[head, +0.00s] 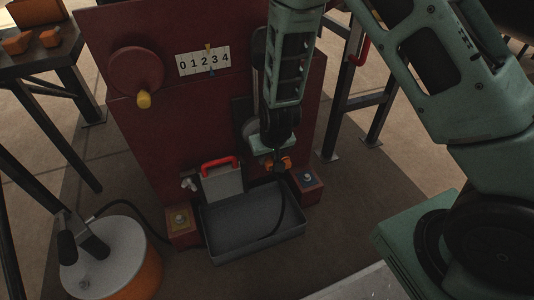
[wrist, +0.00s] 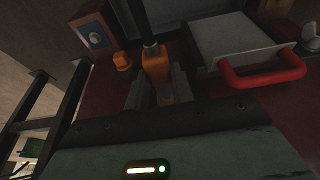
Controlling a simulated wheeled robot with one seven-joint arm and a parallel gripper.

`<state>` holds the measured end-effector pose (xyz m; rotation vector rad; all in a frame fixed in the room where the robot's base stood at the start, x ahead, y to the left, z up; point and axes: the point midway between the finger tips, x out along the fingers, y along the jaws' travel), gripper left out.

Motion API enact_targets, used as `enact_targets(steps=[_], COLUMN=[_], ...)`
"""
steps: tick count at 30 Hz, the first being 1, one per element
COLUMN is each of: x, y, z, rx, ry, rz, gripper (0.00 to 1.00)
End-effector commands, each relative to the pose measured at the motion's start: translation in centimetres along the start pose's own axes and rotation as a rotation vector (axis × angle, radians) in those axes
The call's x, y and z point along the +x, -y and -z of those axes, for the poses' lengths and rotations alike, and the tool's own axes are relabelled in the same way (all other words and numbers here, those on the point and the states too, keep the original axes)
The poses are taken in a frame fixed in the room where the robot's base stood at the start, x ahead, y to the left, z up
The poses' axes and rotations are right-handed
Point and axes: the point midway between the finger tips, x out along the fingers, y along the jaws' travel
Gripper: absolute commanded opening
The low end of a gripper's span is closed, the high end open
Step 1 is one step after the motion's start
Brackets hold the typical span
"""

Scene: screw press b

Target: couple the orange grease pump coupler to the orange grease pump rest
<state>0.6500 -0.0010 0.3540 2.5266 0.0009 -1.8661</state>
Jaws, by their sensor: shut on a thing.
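My gripper (wrist: 158,88) is shut on the orange grease pump coupler (wrist: 155,64), which sits between the two fingers in the wrist view. A dark hose leads away from the coupler. The orange grease pump rest (wrist: 122,61) is a small orange piece on the dark red press face, just left of the coupler in the wrist view, with a small gap in the picture between them. In the head view the rest (head: 287,163) shows low on the press, beside my gripper (head: 275,153). The coupler there is mostly hidden by my gripper.
A grey tray (head: 255,252) lies below on the floor, with the hose crossing it. A grey panel with a red handle (head: 219,164) is left of my gripper. A red block (head: 307,186) stands right. The white-topped grease pump (head: 112,262) stands at lower left.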

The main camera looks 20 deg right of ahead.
Motion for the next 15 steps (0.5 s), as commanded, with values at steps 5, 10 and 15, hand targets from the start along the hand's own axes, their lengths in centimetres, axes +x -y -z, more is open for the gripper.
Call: enact_targets(steps=[5,10,15], x=[-0.2,-0.3,-0.5], y=[0.0,0.0,0.0], z=[-0.4,-0.9,-1.4], rx=[0.000,0.000,0.000], ry=[-0.002,0.000,-0.002], rz=[0.001,0.001,0.001], gripper=[0.00,0.00,0.00])
